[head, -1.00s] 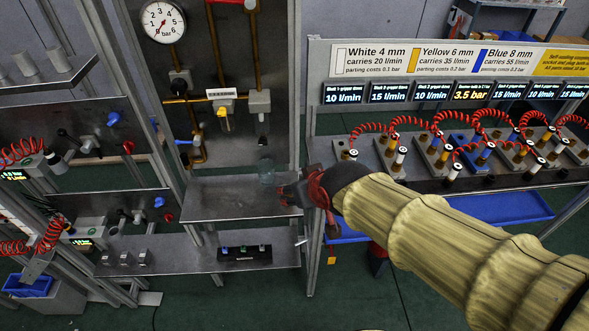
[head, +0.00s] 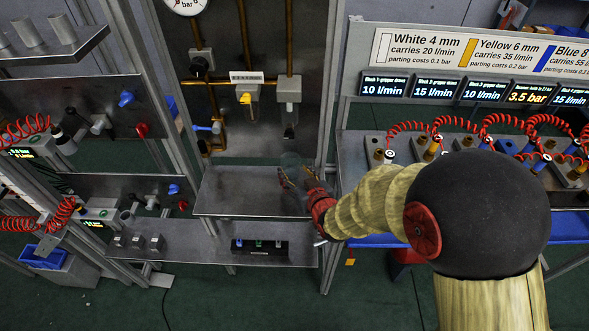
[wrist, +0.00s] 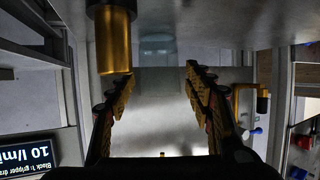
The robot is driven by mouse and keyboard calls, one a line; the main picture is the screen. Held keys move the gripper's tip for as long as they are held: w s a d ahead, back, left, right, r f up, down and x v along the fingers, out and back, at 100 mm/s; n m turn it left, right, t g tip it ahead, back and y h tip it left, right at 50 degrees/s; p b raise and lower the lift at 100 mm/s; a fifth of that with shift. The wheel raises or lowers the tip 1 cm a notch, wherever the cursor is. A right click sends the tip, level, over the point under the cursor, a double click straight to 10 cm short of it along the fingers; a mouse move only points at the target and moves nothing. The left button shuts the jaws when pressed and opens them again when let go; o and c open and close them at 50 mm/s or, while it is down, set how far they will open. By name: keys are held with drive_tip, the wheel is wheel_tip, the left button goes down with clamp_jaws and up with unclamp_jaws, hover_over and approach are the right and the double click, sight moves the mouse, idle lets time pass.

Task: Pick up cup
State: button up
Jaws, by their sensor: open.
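A clear, faint cup (head: 290,159) stands at the back of the small metal shelf (head: 235,190), below the pipe panel. In the head view my gripper (head: 295,174) is over the right part of this shelf, its fingertips overlapping the cup's lower part. In the wrist view the gripper (wrist: 160,76) is open, with its two ridged fingers apart. The see-through cup (wrist: 157,48) shows between and beyond the fingertips, and nothing is clamped. Its outline is hard to make out. I cannot tell whether a finger touches it.
A brass cylinder (wrist: 114,42) hangs close to the left finger in the wrist view. A valve fitting (head: 289,95) sits on the panel above the cup. A black block with coloured parts (head: 259,246) lies on the lower shelf. Hoses and fittings crowd the right bench (head: 350,165).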

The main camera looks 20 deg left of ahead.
sight(287, 163)
drive_tip(key=b+x, duration=0.1)
drive_tip(key=x, duration=0.3)
drive_tip(key=shift+w+a+f, duration=0.1)
drive_tip(key=shift+w+f, duration=0.05)
drive_tip(key=shift+w, duration=0.1)
drive_tip(key=shift+w+a, duration=0.25)
drive_tip(key=shift+w, duration=0.1)
drive_tip(key=c, duration=0.4)
drive_tip(key=c, duration=0.6)
